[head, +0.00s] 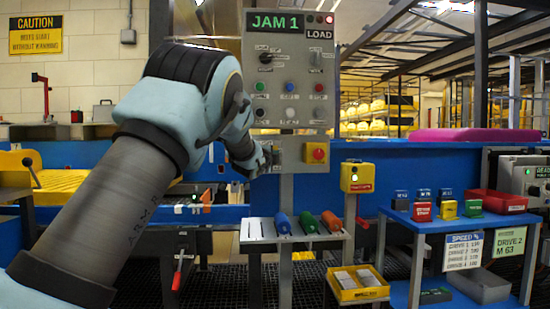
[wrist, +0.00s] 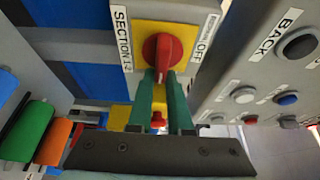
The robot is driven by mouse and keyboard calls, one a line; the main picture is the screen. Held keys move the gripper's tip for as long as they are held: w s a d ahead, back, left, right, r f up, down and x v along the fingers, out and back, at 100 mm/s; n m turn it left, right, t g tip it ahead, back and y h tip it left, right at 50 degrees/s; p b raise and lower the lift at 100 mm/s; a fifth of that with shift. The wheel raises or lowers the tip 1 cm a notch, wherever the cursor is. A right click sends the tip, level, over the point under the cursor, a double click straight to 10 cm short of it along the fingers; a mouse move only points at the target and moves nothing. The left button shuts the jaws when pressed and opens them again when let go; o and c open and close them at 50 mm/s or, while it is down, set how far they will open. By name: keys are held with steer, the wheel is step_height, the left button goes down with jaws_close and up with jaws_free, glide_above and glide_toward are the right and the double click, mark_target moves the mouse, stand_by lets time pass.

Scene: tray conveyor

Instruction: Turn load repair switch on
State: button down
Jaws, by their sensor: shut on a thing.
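A red rotary switch (wrist: 163,50) sits on a yellow plate on the side of a grey box. Labels beside it read "SECTION 1-2" and "OFF". The teal fingers of my gripper (wrist: 160,84) are closed on its red knob, in the wrist view. In the head view my gripper (head: 266,158) is at the left side of the lower box of the grey control panel (head: 288,135), and the switch is hidden there. The panel display reads "JAM 1", with "LOAD" beneath a lit red lamp. I cannot read a "load repair" label.
A red button (head: 318,154) on yellow faces forward on the lower box, close to my gripper. Coloured handles (head: 308,222) lie on a shelf below. A blue table (head: 440,226) holds small blocks.

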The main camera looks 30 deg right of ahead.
steer(key=shift+w+a+f, duration=0.3)
steer(key=shift+w+a, duration=0.15)
steer(key=shift+a, duration=0.05)
steer(key=c, duration=0.8)
jaws_free()
steer(key=shift+r, duration=0.15)
steer(key=shift+c, duration=0.2)
steer(key=shift+s+d, duration=0.1)
steer(key=shift+s+d+r, duration=0.1)
steer(key=shift+s+d, duration=0.05)
steer(key=shift+d, duration=0.05)
steer(key=shift+s, duration=0.1)
steer(key=b+v, duration=0.1)
steer(key=v, duration=0.9)
steer(key=shift+s+a, duration=0.25)
steer(key=shift+a, duration=0.05)
steer(key=shift+o, duration=0.4)
